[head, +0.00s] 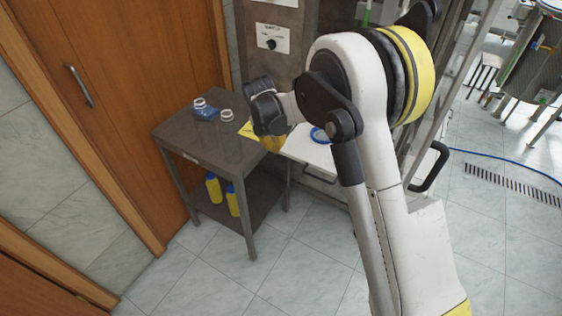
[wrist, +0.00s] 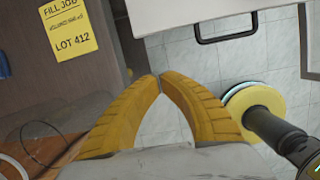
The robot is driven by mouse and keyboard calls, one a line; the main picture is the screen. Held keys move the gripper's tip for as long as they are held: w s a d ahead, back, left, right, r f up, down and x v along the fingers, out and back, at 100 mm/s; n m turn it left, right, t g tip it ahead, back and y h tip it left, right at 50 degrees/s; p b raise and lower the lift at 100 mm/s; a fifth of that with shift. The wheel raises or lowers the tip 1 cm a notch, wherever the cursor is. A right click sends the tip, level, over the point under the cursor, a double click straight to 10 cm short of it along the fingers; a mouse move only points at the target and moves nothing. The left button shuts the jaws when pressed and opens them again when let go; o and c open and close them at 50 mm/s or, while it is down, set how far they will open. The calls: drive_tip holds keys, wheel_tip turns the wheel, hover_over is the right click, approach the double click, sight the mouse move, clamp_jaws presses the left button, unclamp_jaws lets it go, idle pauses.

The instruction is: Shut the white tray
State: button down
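The white tray (head: 310,154) sticks out from the machine front, to the right of the dark side table in the head view. A blue ring-shaped item (head: 320,135) lies on it, partly hidden by my arm. In the wrist view the white tray (wrist: 190,12) shows at the top, with its dark bar handle (wrist: 226,38) on the front edge. My gripper (head: 273,147) is over the table's right edge, near the tray's left side. In the wrist view my gripper's yellow fingertips (wrist: 160,75) meet with nothing between them, below and left of the handle.
The dark side table (head: 180,133) holds a blue item with a white ring (head: 203,108), another white ring (head: 226,115) and a yellow "LOT 412" note (wrist: 68,30). Yellow bottles (head: 214,188) stand on its lower shelf. Open floor (head: 300,270) lies in front.

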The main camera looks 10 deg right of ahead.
drive_tip(key=w+d+f+b, duration=0.3)
drive_tip(key=w+f+b, duration=0.2)
drive_tip(key=f, duration=0.5)
drive_tip(key=shift+w+d+f+b, duration=0.2)
drive_tip(key=shift+d+b, duration=0.1)
drive_tip(key=shift+b, duration=0.3)
drive_tip(key=shift+w, duration=0.1)
